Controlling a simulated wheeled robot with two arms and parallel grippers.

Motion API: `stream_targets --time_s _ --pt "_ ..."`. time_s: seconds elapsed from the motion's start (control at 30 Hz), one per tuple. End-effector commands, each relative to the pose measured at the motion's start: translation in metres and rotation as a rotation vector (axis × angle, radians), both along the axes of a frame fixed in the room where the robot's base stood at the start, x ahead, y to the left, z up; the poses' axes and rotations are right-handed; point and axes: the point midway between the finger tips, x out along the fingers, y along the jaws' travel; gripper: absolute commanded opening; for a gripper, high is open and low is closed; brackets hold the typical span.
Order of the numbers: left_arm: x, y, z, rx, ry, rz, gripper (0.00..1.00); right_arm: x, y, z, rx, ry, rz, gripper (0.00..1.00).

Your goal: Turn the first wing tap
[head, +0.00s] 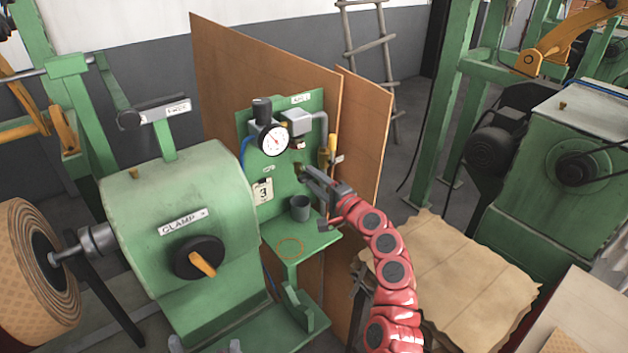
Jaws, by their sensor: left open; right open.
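The green panel (248,133) stands upright in the middle of the head view, with a round dial gauge (275,140) on it. A small brass fitting (298,168), which may be the first wing tap, shows on the panel right at my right gripper's tips. My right gripper (308,177) is open, its fingers pointing at the panel. I cannot tell whether it touches the fitting, which the fingers partly hide. My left gripper (205,346) shows only as two grey tips at the bottom edge, spread apart, below the green clamp machine (180,185).
A brass piece with a yellow handle (332,144) is at the panel's right edge. Brown boards (265,70) stand behind. A paper-covered table (455,275) is at right.

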Motion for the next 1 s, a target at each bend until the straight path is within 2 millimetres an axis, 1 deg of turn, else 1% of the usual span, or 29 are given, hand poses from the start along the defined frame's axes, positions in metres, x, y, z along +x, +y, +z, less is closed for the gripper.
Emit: stream_targets --time_s 0.17,0.23,0.47,0.7,0.8,0.9,1.0 --pt "0.0 0.0 -0.004 0.0 0.0 0.0 1.0 -0.014 -0.01 0.0 0.002 -0.004 -0.001 0.46" --pt "0.0 0.0 -0.007 0.0 0.0 0.0 1.0 -0.022 -0.018 -0.001 0.002 -0.002 -0.005 0.46" --pt "0.0 0.0 -0.018 0.0 0.0 0.0 1.0 -0.058 -0.044 -0.002 0.003 -0.004 -0.005 0.46" --pt "0.0 0.0 -0.032 0.0 0.0 0.0 1.0 -0.099 -0.075 -0.004 0.001 -0.001 -0.007 0.46" --pt "0.0 0.0 -0.036 0.0 0.0 0.0 1.0 -0.115 -0.085 -0.003 0.002 -0.001 -0.004 0.46" --pt "0.0 0.0 -0.039 0.0 0.0 0.0 1.0 -0.126 -0.094 -0.001 0.002 -0.002 -0.005 0.46" --pt "0.0 0.0 -0.041 0.0 0.0 0.0 1.0 -0.135 -0.099 -0.002 0.001 0.001 -0.002 0.46"
